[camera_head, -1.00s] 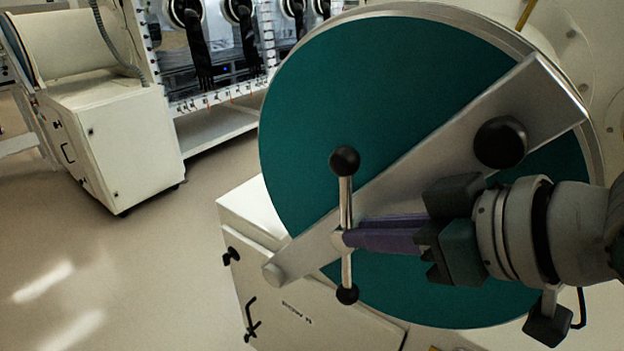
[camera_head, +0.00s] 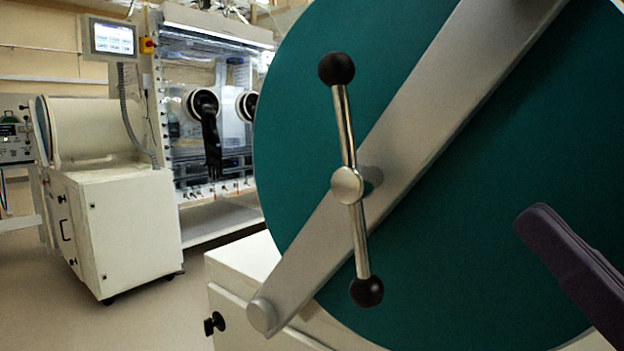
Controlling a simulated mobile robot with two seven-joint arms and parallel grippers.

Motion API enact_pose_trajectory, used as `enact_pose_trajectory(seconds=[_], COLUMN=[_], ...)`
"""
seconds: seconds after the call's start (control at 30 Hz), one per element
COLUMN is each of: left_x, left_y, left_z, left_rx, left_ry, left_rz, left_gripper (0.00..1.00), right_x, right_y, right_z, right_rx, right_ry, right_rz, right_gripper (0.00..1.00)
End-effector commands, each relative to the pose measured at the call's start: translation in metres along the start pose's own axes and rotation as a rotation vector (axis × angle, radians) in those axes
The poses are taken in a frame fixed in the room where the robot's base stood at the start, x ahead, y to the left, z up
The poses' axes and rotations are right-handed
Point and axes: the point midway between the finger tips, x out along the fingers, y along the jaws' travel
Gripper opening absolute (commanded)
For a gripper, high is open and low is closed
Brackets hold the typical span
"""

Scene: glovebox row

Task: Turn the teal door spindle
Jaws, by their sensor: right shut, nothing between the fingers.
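The teal round door (camera_head: 450,230) fills the right half of the head view. A grey metal bar (camera_head: 415,105) crosses it diagonally. The spindle (camera_head: 347,186) sits on the bar, with a steel cross handle and a black ball at each end. The handle stands near upright, its top leaning slightly left. My right gripper (camera_head: 535,222) shows only as dark purple fingers at the lower right. It is shut, empty and apart from the spindle, in front of the door. The rest of it is outside the picture. My left gripper is not in view.
A white cabinet (camera_head: 122,230) on casters stands at the left, with a white cylinder chamber (camera_head: 95,130) on top. Behind are a glovebox with black gloves (camera_head: 211,135) and a small screen (camera_head: 113,39). The floor at the lower left is clear.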

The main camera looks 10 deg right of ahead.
Motion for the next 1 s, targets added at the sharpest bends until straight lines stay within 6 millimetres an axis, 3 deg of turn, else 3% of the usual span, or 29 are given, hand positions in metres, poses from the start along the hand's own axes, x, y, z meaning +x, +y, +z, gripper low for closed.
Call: enact_pose_trajectory(seconds=[0.17,0.57,0.73,1.0], left_x=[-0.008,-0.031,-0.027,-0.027], left_y=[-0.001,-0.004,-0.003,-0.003], left_z=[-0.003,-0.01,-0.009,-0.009], left_rx=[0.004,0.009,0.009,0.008], left_ry=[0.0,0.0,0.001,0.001], left_rz=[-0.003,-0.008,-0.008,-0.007], left_gripper=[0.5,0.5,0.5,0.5], right_x=[0.022,0.105,0.119,0.128], right_y=[0.0,0.0,0.0,0.0], right_z=[-0.005,-0.006,0.016,0.026], right_rx=[-0.001,-0.001,-0.001,-0.001], right_ry=[0.013,0.011,0.008,0.006], right_rz=[-0.002,-0.002,0.0,-0.001], right_gripper=[0.0,0.0,0.0,0.0])
